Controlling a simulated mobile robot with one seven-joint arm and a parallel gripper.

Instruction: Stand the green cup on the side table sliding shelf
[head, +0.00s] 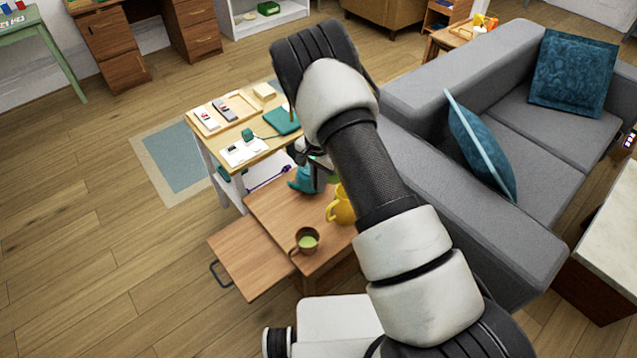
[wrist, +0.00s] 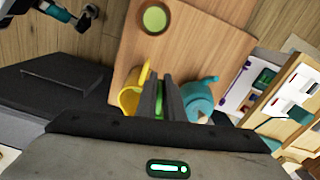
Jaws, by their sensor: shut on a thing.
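My gripper (wrist: 160,82) is shut on the green cup (wrist: 159,101); only a narrow green strip of it shows between the fingers in the wrist view. In the head view my gripper (head: 316,178) is over the far part of the side table (head: 267,205), partly behind my arm. Whether the cup touches the tabletop cannot be told. The sliding shelf (head: 243,262) is pulled out toward the lower left, with a dark handle on its outer end. Its visible top is bare.
A yellow jug (head: 341,207) and a teal teapot (head: 301,180) stand close on either side of my gripper. A brown mug with green inside (head: 306,240) stands near the shelf. A grey sofa (head: 430,150) and a cluttered light wooden table (head: 205,140) are nearby.

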